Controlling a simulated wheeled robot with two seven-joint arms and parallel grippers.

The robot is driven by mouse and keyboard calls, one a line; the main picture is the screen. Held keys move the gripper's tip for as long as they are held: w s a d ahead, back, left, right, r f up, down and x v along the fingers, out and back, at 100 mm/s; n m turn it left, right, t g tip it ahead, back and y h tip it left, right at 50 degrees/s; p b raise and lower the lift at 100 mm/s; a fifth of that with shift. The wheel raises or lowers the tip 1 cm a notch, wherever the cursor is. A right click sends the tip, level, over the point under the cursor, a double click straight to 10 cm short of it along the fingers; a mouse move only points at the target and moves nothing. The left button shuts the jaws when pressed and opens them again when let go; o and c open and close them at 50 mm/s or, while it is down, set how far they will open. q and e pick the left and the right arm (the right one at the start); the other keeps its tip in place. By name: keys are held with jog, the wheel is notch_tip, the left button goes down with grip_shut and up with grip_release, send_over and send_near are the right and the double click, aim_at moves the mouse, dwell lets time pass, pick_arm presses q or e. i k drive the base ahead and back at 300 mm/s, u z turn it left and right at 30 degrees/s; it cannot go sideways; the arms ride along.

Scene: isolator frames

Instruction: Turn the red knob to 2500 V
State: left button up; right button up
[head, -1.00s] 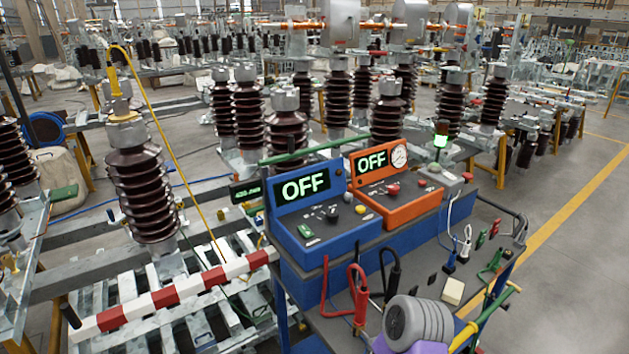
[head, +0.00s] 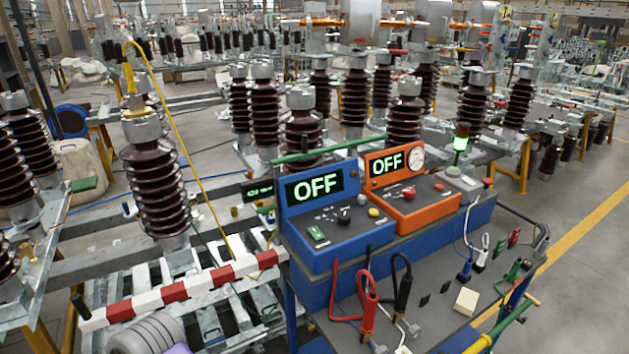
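The red knob (head: 409,191) sits on the sloped top panel of the orange instrument (head: 430,207), right of centre in the head view. The orange instrument's screen (head: 387,163) reads OFF in green, with a round dial gauge (head: 416,158) beside it. The knob's scale marks are too small to read. The blue instrument (head: 335,250) stands to the left of the orange one, and its screen (head: 314,186) also reads OFF. It carries dark knobs and a yellow button (head: 373,212).
Both instruments stand on a dark-topped trolley (head: 430,310). Red leads (head: 368,290) and black leads (head: 402,285) stand up at its front. A light tower (head: 461,140) is behind the orange unit. Brown ribbed insulators (head: 157,190) and a red-white bar (head: 174,293) are at the left.

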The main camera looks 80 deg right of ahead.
aim_at(408, 193)
jog(key=u, duration=0.65)
jog(key=k, duration=2.35)
jog(key=z, duration=1.45)
